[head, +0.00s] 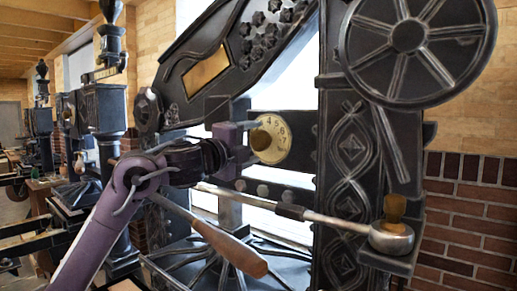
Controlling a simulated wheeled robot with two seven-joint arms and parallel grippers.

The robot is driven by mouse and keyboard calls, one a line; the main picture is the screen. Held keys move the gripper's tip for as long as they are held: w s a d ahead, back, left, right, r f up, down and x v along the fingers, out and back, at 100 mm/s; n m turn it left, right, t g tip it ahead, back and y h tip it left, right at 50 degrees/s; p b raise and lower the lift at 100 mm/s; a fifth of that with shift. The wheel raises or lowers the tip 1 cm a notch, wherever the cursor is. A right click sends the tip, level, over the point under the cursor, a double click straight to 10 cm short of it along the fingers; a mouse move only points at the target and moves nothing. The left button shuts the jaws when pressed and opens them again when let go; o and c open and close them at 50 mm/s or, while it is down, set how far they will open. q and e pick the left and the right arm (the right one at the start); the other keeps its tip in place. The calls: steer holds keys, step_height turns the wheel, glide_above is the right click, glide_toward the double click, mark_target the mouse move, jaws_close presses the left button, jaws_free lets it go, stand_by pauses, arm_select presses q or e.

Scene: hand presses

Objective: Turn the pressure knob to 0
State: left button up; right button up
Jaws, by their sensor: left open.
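The pressure knob (261,139) is a small round brass knob on a cream dial (279,152) on the black press. Digits around 4, 5 and 7 show on the dial's upper and right side; its left side is hidden behind the knob and my gripper. My left gripper (250,143) comes in from the left, with its fingers apart, one above the other, at the knob's left edge. I cannot tell whether the fingers touch the knob. My right gripper is not in view.
A wooden-handled lever (232,249) slants down below my left arm. A metal rod (335,220) runs right to a round fitting with a brass knob (395,207). A large spoked wheel (409,37) is at the upper right. More presses (102,110) stand at the left.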

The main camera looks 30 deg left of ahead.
arm_select(q)
steer(key=shift+s+f+b, duration=0.2)
steer(key=shift+s+b, duration=0.5)
steer(key=shift+s, duration=1.35)
steer(key=shift+a, duration=0.1)
